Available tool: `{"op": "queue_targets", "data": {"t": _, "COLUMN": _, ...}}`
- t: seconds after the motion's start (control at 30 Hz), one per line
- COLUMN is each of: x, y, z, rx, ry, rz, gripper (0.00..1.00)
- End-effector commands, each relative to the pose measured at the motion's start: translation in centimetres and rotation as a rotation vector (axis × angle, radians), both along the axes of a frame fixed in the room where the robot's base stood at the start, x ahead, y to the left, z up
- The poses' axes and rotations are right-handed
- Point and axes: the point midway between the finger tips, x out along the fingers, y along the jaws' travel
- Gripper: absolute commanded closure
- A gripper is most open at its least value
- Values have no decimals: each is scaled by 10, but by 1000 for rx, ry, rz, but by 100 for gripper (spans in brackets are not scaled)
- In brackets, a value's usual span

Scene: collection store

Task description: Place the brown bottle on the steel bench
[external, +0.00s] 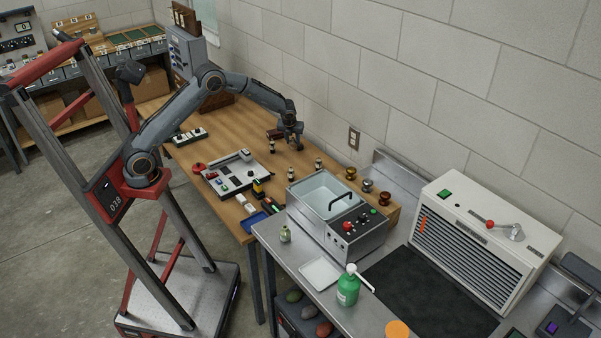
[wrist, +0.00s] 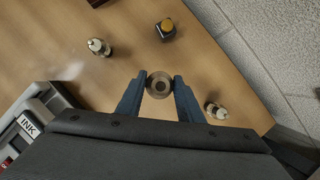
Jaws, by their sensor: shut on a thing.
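My gripper (external: 296,145) is over the wooden table near the wall, and it shows at the bottom of the wrist view (wrist: 158,92). Its two blue fingers are shut on a round, brown-grey thing seen from above, which I take as the brown bottle (wrist: 159,84). In the external view the bottle is hard to make out at the fingers. I cannot tell whether it touches the table. The steel bench (external: 300,258) stands in front and to the right of the table.
Small bottles (wrist: 98,46) (wrist: 216,110) stand either side of my gripper. A yellow-topped jar (wrist: 166,29) stands beyond it.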

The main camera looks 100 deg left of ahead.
Motion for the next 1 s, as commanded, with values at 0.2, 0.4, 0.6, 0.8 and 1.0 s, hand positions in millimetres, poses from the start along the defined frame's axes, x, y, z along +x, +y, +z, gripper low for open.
{"op": "queue_targets", "data": {"t": 0.2, "x": 0, "y": 0, "z": 8, "rx": 0, "ry": 0, "rz": -1, "gripper": 91}}
{"op": "queue_targets", "data": {"t": 0.4, "x": 0, "y": 1, "z": 30, "rx": 3, "ry": -2, "rz": 0, "gripper": 91}}
{"op": "queue_targets", "data": {"t": 0.6, "x": 1, "y": 1, "z": 110, "rx": 6, "ry": -7, "rz": 0, "gripper": 91}}
{"op": "queue_targets", "data": {"t": 0.8, "x": 1, "y": 0, "z": 186, "rx": 4, "ry": -6, "rz": 0, "gripper": 91}}
{"op": "queue_targets", "data": {"t": 1.0, "x": 0, "y": 0, "z": 234, "rx": 3, "ry": -2, "rz": 0, "gripper": 91}}
